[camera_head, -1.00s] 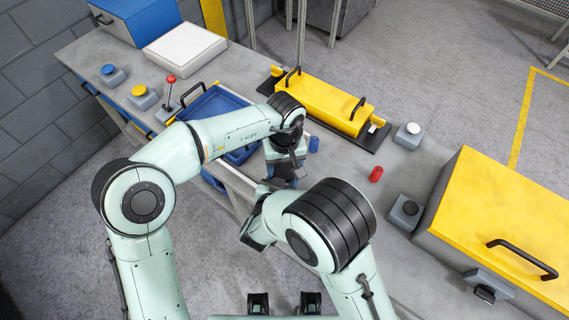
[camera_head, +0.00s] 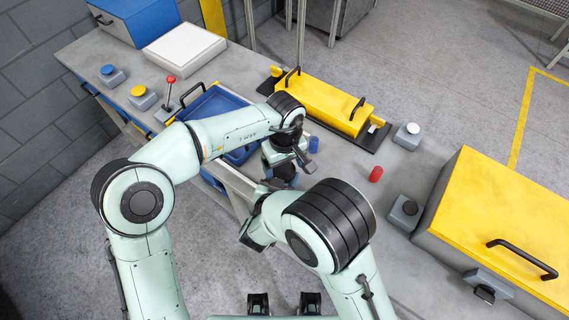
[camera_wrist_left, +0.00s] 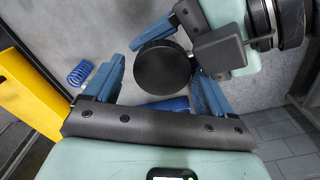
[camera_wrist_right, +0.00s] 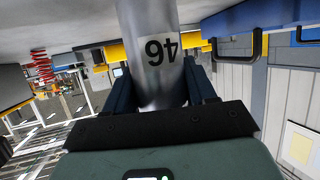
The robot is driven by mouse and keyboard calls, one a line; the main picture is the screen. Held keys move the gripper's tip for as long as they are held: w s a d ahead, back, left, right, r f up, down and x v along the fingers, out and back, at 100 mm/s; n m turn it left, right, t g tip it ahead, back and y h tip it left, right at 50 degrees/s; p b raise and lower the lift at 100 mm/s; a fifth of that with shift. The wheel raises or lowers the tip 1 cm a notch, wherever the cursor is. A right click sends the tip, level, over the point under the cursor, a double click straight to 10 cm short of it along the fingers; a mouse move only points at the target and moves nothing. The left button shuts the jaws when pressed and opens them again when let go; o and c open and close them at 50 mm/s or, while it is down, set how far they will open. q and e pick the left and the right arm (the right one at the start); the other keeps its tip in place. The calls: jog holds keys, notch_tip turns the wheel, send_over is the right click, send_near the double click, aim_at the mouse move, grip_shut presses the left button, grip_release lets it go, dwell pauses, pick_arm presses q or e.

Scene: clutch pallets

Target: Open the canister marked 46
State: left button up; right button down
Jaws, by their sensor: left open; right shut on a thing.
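The canister (camera_wrist_right: 155,25), a silver cylinder with 46 appearing upside down, is held in my right gripper (camera_wrist_right: 160,85), which is shut on its side. In the left wrist view a round black lid (camera_wrist_left: 163,67), apparently the canister's top, lies between the fingers of my left gripper (camera_wrist_left: 158,62). The left fingers are open on either side of the lid; I cannot tell whether they touch it. In the head view my left gripper (camera_head: 285,158) is above the bench's front edge. The canister and right gripper are largely hidden there by my arms.
A blue spring (camera_head: 314,145) and a red spring (camera_head: 376,174) stand right of my left gripper. A yellow-covered fixture (camera_head: 320,100) is behind them; a large yellow-lidded box (camera_head: 500,215) is at the right.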

pick_arm(q)
notch_tip(320, 180, up, 4)
jog(key=shift+s+r, duration=0.1)
jog(key=shift+r, duration=0.15)
jog(key=shift+c, duration=0.4)
notch_tip(320, 180, up, 3)
jog(key=m, duration=0.3)
jog(key=shift+d, duration=0.1)
jog(key=shift+f, duration=3.8)
jog(key=c, duration=1.1)
jog(key=shift+n, duration=1.5)
jog(key=shift+d, duration=0.1)
